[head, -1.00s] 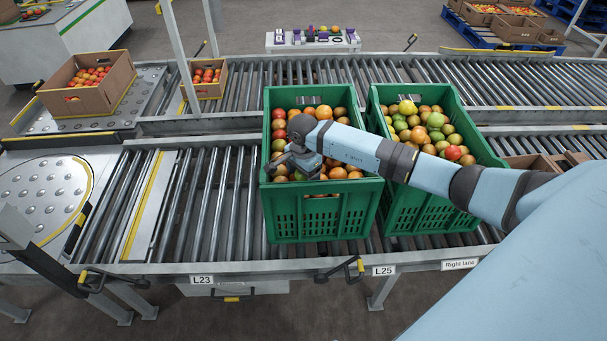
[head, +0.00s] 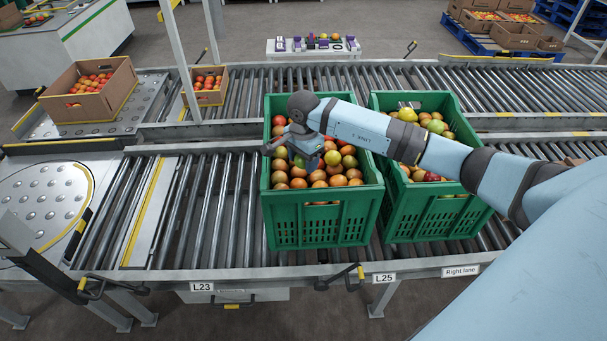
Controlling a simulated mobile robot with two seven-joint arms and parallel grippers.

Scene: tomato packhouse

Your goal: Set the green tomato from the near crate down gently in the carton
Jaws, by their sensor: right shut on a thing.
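My right gripper (head: 287,152) is over the left part of the left green crate (head: 318,231), coming in from the right. It is shut on a green tomato (head: 299,162), which is partly hidden by the gripper and shows just above the other fruit. The crate is full of orange, red and greenish tomatoes. A large open brown carton (head: 108,100) with red tomatoes stands at the far left. A smaller brown carton (head: 209,99) with red tomatoes stands right of it. My left gripper is out of view.
A second green crate (head: 430,222) of mixed tomatoes stands close on the right, partly behind my right arm. Both crates sit on the near roller conveyor (head: 215,205), whose rollers are clear to the left. A grey post (head: 182,60) rises near the small carton.

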